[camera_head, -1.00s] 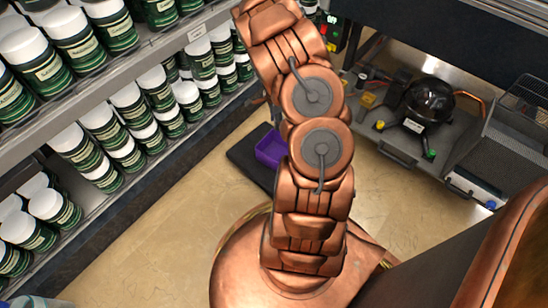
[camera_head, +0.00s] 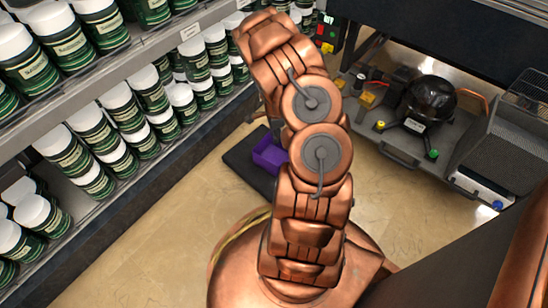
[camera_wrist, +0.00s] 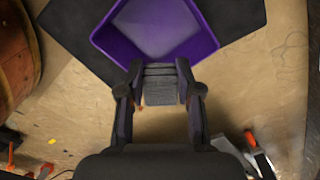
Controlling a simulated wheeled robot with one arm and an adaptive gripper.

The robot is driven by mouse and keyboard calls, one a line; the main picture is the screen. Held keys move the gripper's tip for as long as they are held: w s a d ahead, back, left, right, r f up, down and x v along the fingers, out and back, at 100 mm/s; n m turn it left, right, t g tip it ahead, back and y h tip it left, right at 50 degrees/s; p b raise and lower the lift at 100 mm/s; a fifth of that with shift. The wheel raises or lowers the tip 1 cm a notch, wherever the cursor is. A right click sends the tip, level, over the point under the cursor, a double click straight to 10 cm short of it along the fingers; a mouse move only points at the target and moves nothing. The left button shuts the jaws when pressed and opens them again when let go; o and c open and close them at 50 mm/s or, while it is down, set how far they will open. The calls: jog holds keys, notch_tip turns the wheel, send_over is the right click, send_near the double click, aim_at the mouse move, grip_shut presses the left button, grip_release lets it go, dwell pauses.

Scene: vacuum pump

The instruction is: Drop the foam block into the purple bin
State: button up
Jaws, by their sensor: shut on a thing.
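In the wrist view my gripper (camera_wrist: 160,92) is shut on a grey foam block (camera_wrist: 160,85), which sits between its two fingers. The purple bin (camera_wrist: 205,47) lies just beyond the fingertips in that view, with its pale inside floor showing. The block's far end appears at or near the bin's near rim, and I cannot tell its height above the floor. In the head view the purple bin (camera_head: 268,155) stands on a dark mat, partly hidden by my arm. My gripper and the block are mostly hidden there.
The dark mat (camera_head: 238,163) lies on the beige floor under the bin. Shelves of green jars with white lids (camera_head: 90,125) stand at the left. A bench with a black round pump (camera_head: 427,102) is at the right. Floor left of my base is clear.

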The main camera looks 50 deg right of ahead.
jog(key=o, duration=0.9)
notch_tip(320, 180, up, 11)
jog(key=shift+f, duration=0.15)
jog(key=shift+r, duration=0.6)
dwell(0.4)
